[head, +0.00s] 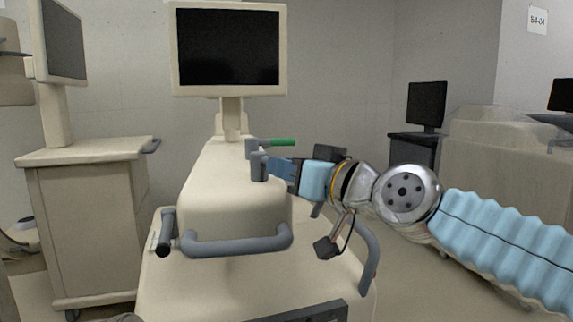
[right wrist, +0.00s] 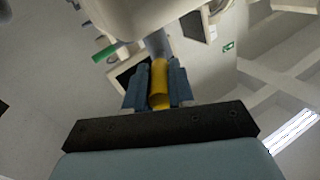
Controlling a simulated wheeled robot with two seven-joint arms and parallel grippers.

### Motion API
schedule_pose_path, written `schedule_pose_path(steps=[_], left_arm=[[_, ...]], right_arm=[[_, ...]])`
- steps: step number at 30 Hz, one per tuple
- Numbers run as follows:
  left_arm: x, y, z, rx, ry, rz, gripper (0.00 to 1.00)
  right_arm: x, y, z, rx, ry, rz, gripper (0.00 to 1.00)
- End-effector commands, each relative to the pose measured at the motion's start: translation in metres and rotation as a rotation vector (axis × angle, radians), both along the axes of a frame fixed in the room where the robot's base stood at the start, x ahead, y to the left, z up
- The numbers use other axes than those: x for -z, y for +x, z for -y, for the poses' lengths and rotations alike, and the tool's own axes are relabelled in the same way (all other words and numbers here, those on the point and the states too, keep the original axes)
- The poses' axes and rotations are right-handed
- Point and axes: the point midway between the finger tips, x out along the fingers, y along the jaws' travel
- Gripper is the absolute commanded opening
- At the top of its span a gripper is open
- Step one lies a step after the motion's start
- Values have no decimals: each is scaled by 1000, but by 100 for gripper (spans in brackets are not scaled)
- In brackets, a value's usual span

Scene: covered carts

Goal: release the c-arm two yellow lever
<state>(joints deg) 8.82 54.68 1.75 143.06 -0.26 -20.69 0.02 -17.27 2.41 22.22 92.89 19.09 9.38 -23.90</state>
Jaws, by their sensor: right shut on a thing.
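The yellow lever (right wrist: 159,80) shows in the right wrist view between the two blue fingers of my right gripper (right wrist: 157,92). The gripper is shut on it. In the head view my right gripper (head: 279,168) reaches in from the right at the lever's grey mount (head: 259,166), and its fingers hide the yellow lever there. The mount stands on top of the cream C-arm cart (head: 232,190). A green lever (head: 283,142) sticks out to the right just behind it and also shows at the upper left in the right wrist view (right wrist: 105,53). My left gripper is not in view.
A grey handle (head: 238,243) runs across the cart's front, with a side handle (head: 367,258) at right. A monitor (head: 228,47) stands behind. Another cart (head: 85,215) is at left, and a covered machine (head: 497,155) at right.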

Motion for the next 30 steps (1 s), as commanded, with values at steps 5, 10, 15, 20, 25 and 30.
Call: schedule_pose_path(steps=[5, 10, 15, 20, 25, 30], left_arm=[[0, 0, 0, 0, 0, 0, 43], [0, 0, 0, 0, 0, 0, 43], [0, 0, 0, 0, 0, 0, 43], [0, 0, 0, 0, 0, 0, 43], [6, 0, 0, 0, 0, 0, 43], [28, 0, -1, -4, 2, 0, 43]], right_arm=[[0, 0, 0, 1, 1, 0, 0], [0, 0, 0, 1, 1, 0, 29], [0, 0, 0, 0, 1, -1, 48], [0, 0, 0, 0, 1, -1, 48], [2, -4, 5, 1, 1, 1, 48], [5, -27, 28, 4, 2, 4, 48]])
